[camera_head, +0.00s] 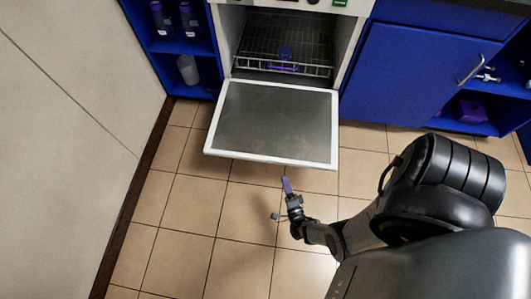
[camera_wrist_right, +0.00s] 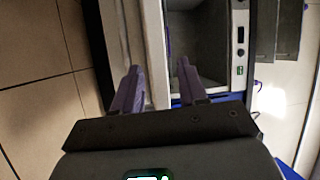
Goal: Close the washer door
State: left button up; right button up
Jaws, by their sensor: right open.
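The washer door (camera_head: 275,122) is folded down in front of the washer, its grey inner panel and white rim facing up. The washer cavity (camera_head: 285,42) stands open behind it, with a wire rack (camera_head: 278,64) inside. My right gripper (camera_head: 286,184) is just in front of the door's outer edge in the head view, apart from it in the picture. In the right wrist view, its two purple fingers (camera_wrist_right: 160,82) are spread with nothing clearly held between them. The pale door edge (camera_wrist_right: 154,45) appears beyond the fingers. My left gripper is in neither view.
An open blue shelf (camera_head: 180,45) with bottles and a cup stands left of the washer. A blue cabinet (camera_head: 410,75) with a handle stands to the right. A pale wall (camera_head: 70,130) bounds the left. The tiled floor (camera_head: 190,220) before the door is clear.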

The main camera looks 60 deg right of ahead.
jog(key=w+f+b, duration=0.5)
jog(key=f+b, duration=0.1)
jog(key=f, duration=0.1)
pick_arm(q)
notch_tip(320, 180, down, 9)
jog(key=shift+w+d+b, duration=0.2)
jog(key=shift+b, duration=0.25)
pick_arm(e)
jog(key=x, duration=1)
jog(key=shift+s+d+r+m+h, duration=0.15)
jog(key=shift+d+r+m+h, duration=0.15)
jog(key=shift+r+m+h, duration=0.1)
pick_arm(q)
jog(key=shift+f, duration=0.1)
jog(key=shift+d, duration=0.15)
pick_arm(e)
grip_shut()
